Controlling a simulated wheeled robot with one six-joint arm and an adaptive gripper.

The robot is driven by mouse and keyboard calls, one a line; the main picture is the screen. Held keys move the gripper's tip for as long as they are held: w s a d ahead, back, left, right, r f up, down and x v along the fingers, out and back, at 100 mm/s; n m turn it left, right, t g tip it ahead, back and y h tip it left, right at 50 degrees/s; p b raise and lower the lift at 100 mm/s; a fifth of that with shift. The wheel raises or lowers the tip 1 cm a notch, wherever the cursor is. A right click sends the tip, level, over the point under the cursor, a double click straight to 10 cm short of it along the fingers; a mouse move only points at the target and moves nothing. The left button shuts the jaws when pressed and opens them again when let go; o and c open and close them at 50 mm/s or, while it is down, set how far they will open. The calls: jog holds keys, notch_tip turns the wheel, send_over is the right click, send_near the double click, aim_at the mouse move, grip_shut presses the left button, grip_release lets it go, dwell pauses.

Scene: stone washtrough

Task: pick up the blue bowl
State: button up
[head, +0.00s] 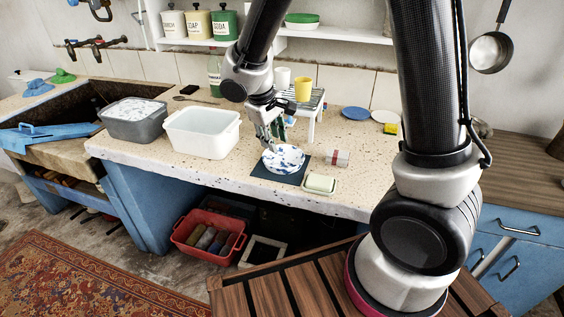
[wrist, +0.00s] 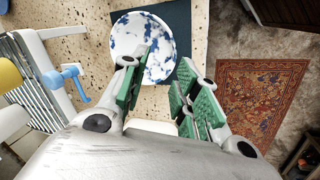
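The blue bowl, white with blue blotches, stands upright on a dark mat (head: 266,174) on the speckled counter in the head view (head: 288,163). The bowl also shows at the top of the wrist view (wrist: 135,30). My gripper (head: 271,146) is just above the bowl's back left side in the head view. In the wrist view my gripper (wrist: 163,72) has its green-padded fingers apart, with nothing held between them. One finger covers part of the bowl's lower side there; I cannot tell if it touches.
A striped cylinder (head: 337,158) and a soap dish (head: 320,184) are close to the mat. A slatted rack (head: 313,104) with cups stands behind my gripper. A white tub (head: 202,134) is to the left. The counter's front edge is near.

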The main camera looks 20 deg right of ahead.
aim_at(273, 170)
jog(key=shift+n, duration=0.4)
jog(key=f, duration=0.3)
jog(key=w+f, duration=0.1)
jog(key=f, duration=0.6)
jog(key=shift+w+a+f, duration=0.25)
jog(key=shift+w+f, duration=0.1)
jog(key=shift+w, duration=0.05)
grip_shut()
